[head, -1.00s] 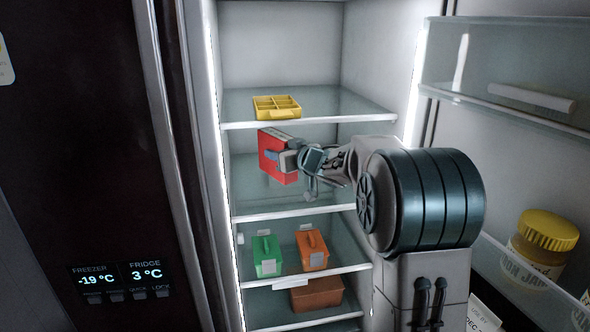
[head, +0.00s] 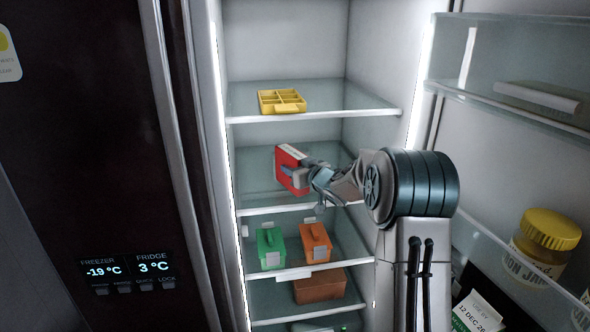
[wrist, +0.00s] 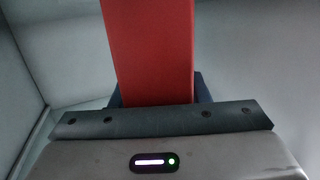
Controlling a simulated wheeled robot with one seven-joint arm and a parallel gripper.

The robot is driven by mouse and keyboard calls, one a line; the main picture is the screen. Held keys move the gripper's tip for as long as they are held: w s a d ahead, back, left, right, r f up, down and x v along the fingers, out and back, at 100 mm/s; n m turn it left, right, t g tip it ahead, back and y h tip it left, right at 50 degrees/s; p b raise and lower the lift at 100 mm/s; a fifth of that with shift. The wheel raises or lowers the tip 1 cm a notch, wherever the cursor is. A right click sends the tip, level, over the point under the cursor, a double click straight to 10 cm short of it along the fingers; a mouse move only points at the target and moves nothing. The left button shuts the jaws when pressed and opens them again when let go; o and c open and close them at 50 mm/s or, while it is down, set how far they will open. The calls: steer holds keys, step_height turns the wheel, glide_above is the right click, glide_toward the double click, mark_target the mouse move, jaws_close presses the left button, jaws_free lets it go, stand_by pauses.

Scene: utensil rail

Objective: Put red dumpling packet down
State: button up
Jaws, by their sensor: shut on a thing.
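The red dumpling packet (head: 287,172) is upright and slightly tilted, in the space above the second shelf of the open fridge. My gripper (head: 299,177) is shut on it from the right side. The packet's red face (wrist: 150,45) fills the middle of the wrist view, right at my jaws. I cannot tell whether its bottom touches the shelf (head: 262,200); it looks a little above it. My fingers hide part of the packet.
A yellow divided tray (head: 281,108) sits on the shelf above. A green box (head: 270,247) and an orange box (head: 315,243) stand on the shelf below, with a brown box (head: 319,288) under them. The fridge door with a yellow-lidded jar (head: 541,246) is at right.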

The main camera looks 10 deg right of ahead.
steer(key=shift+f, duration=0.15)
steer(key=shift+f, duration=0.2)
steer(key=o, duration=1.3)
steer(key=shift+r, duration=0.15)
